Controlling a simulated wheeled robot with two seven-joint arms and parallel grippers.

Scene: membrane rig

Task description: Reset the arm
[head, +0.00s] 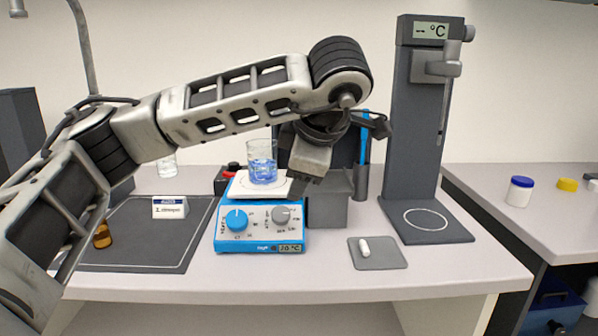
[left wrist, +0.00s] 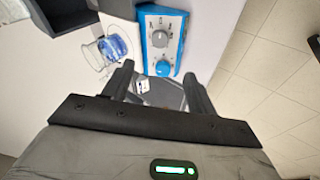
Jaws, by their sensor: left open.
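My left arm reaches in from the left of the head view and bends over the bench. My left gripper (head: 318,178) hangs just right of the hotplate, partly hidden by its own wrist. In the left wrist view my left gripper (left wrist: 157,80) has its two fingers spread, with nothing held between them. The blue hotplate stirrer (head: 262,240) stands on the bench. A glass beaker of blue liquid (head: 262,165) sits on its white top plate; it also shows in the left wrist view (left wrist: 112,46). My right gripper is in neither view.
A tall grey stand (head: 418,130) with a display is at the right. A small white piece (head: 364,246) lies on a grey pad (head: 385,256). A dark mat (head: 150,250) holds a labelled card (head: 170,207) and an amber bottle (head: 102,236). A grey block (head: 328,205) stands beside the hotplate.

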